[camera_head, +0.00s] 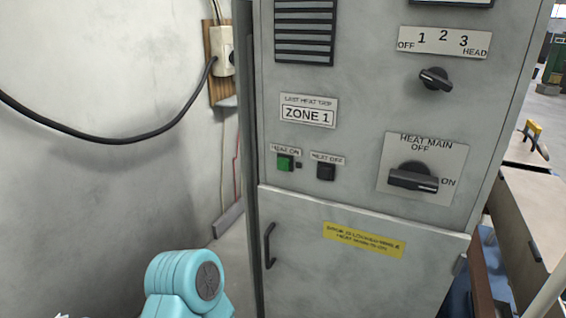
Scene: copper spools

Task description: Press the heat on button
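The green heat on button (285,163) is on the front of a grey control cabinet (350,100), under a small label that reads HEAT ON. A black heat off button (326,172) sits just to its right under its own label. Nothing touches or covers the green button. A teal rounded link of my arm shows at the bottom left, well below the button. Neither gripper can be made out in this view.
A HEAT MAIN rotary switch (414,178) lies nearly level, with one end toward ON. A smaller selector knob (435,79) is above it. A door handle (269,245) is below the buttons. A black cable (110,138) hangs at left. A bench (535,210) stands at right.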

